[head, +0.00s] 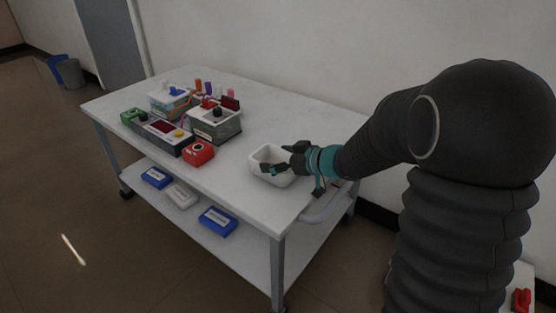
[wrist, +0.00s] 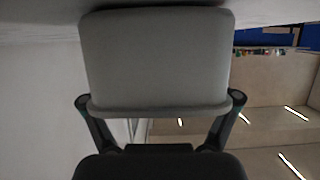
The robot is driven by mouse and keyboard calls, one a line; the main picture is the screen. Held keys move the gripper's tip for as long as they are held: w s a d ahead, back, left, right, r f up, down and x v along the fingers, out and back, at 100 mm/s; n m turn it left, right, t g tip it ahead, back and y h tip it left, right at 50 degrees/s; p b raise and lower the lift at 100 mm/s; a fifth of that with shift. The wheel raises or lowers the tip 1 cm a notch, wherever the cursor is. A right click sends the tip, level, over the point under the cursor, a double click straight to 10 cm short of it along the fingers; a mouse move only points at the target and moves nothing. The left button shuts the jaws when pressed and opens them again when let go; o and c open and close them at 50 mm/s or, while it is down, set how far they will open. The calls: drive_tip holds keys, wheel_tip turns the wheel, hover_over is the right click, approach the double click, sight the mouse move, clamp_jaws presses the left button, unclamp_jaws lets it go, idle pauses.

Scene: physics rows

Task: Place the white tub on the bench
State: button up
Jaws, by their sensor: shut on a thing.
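The white tub (head: 262,157) is an open, rounded box at the right part of the bench (head: 240,90), a white-topped table on wheels. In the head view it is at the bench top; I cannot tell whether it rests on it or is just above. My gripper (head: 282,160) reaches in from the right and is shut on the tub. In the wrist view the tub (wrist: 155,60) fills the upper middle, with my gripper's fingers (wrist: 160,108) at either side of its near edge. The tub's inside is partly hidden by the gripper.
Boxed instruments (head: 214,122), a red box (head: 198,152) and small coloured items stand on the bench's left and back. Blue and white cases (head: 217,221) lie on the lower shelf. A push handle (head: 328,205) is at the right end. The bench top around the tub is clear.

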drive_tip(key=shift+f, duration=0.15)
drive_tip(key=o, duration=0.9)
